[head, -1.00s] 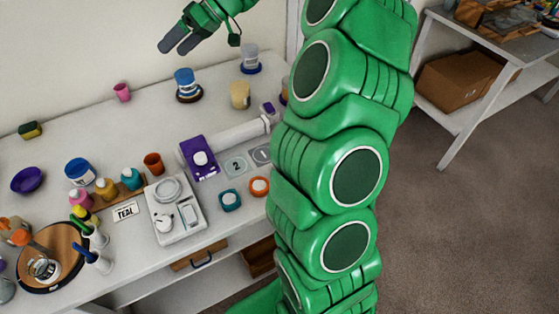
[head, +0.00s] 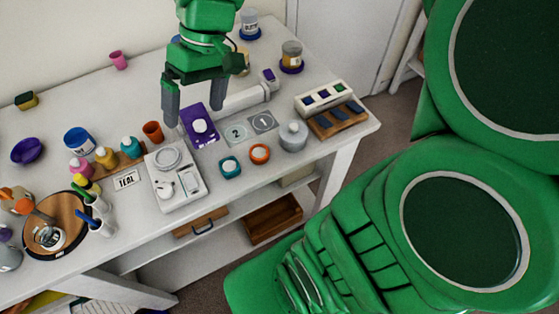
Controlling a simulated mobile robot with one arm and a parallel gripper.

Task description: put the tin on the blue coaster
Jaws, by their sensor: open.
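The blue coaster (head: 249,36) lies at the back of the table, with a pale jar (head: 249,19) standing on it. I cannot tell for certain which container is the tin. A squat grey metal container (head: 293,136) with a small knob stands near the front right edge.
An amber jar (head: 291,52) stands on a purple coaster (head: 291,68) at the back right. A white scale tray (head: 175,182), numbered pads (head: 248,128), a teal pot (head: 230,167) and an orange pot (head: 260,153) crowd the front.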

